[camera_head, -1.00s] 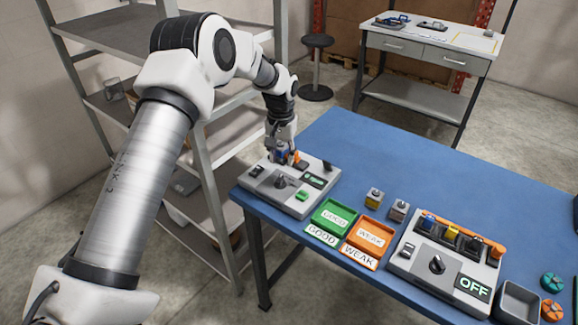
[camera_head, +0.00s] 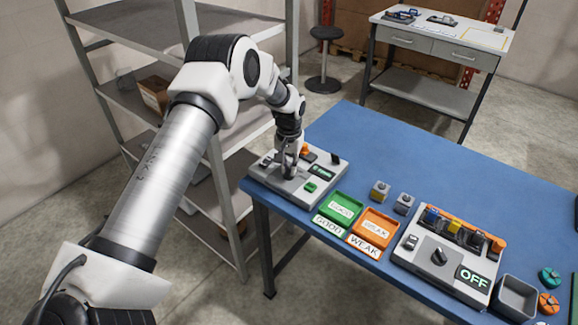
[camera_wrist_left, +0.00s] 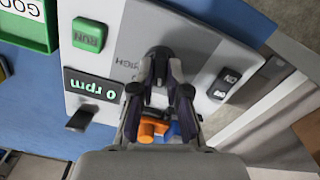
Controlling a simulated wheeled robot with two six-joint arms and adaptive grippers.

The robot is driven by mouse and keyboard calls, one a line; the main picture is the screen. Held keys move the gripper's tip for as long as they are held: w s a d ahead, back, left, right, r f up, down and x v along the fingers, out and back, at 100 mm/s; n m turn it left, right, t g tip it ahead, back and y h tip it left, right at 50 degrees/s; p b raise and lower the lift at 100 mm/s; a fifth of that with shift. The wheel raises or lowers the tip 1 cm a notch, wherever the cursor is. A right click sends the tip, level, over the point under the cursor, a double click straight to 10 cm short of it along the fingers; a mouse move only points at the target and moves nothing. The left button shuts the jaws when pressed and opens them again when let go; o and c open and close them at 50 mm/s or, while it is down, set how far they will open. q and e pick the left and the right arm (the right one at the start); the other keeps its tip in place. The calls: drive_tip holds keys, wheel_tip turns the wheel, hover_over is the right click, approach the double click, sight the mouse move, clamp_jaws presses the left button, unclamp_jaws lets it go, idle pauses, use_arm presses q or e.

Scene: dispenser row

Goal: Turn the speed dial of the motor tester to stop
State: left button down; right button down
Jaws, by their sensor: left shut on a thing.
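The motor tester (camera_head: 299,194) is a grey box at the near left corner of the blue table. Its display (camera_wrist_left: 92,85) reads 0 rpm in the left wrist view. A green RUN button (camera_wrist_left: 89,36) and a dark ON rocker switch (camera_wrist_left: 224,84) are on its top. My left gripper (camera_head: 286,173) points down at the tester, with its fingers shut on the dark speed dial (camera_wrist_left: 157,53). The fingers cover most of the dial, and its pointer is hidden. Part of the word HIGH shows beside it. My right gripper is not in view.
An orange and blue part (camera_wrist_left: 152,130) sits on the tester close to my fingers. A green GOOD tray (camera_head: 335,209) and an orange WEAK tray (camera_head: 370,232) lie to the right. Another tester (camera_head: 408,258) reads OFF. The back of the table is clear.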

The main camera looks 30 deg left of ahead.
sight(288, 169)
use_arm(q)
drive_tip(key=shift+n, duration=0.4)
drive_tip(key=n, duration=0.3)
drive_tip(key=shift+p, duration=0.35)
drive_tip(key=shift+n, duration=2)
drive_tip(key=shift+f, duration=0.1)
drive_tip(key=c, duration=1.2)
unclamp_jaws()
drive_tip(key=shift+o, duration=0.2)
drive_tip(key=shift+w+a+f, duration=0.15)
drive_tip(key=shift+a, duration=0.05)
wheel_tip(288, 169, up, 12)
